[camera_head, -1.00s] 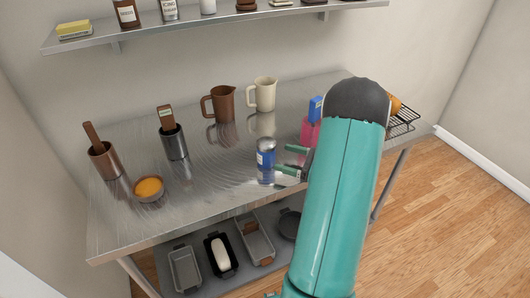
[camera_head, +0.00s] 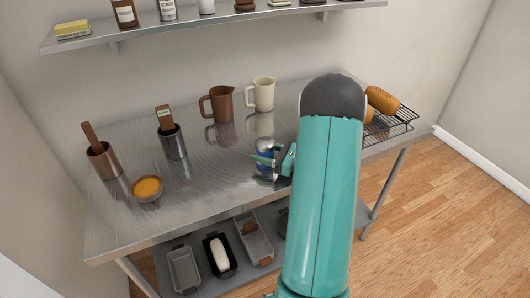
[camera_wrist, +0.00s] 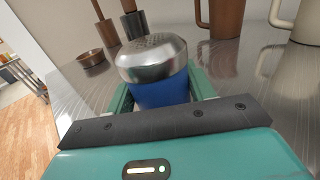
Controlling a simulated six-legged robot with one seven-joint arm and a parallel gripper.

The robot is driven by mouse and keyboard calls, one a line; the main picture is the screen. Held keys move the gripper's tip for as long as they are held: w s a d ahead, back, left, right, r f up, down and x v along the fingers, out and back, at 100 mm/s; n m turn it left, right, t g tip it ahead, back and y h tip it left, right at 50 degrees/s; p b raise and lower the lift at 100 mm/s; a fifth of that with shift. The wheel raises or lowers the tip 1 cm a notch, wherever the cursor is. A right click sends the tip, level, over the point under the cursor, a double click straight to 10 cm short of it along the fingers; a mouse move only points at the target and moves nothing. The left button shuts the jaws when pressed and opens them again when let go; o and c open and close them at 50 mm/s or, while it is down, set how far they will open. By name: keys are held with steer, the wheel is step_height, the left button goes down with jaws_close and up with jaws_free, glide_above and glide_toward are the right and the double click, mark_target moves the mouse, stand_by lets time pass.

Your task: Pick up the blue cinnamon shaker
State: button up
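The blue cinnamon shaker (camera_wrist: 162,92) has a blue body and a silver perforated lid. It stands upright on the metal table, and in the head view it is partly hidden by my gripper (camera_head: 264,166). In the wrist view my gripper (camera_wrist: 163,92) has one green finger on each side of the shaker's body, below the lid. The fingers look spread around it, and firm contact is not clear. The lower part of the shaker is hidden behind the gripper's palm in the wrist view.
A brown pitcher (camera_head: 222,105) and a cream pitcher (camera_head: 264,95) stand behind. Two utensil holders (camera_head: 172,142) (camera_head: 104,162) and an orange-filled bowl (camera_head: 147,189) are to the left. A wire rack (camera_head: 397,124) with bread is at right. The table between bowl and shaker is clear.

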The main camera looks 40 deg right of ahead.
steer(key=c, duration=0.4)
steer(key=shift+r, duration=0.15)
steer(key=shift+r, duration=0.55)
steer(key=s+d+r, duration=0.1)
steer(key=s+r, duration=1)
steer(key=s, duration=0.3)
steer(key=shift+r, duration=0.3)
steer(key=shift+o, duration=1.3)
steer(key=shift+c, duration=1.3)
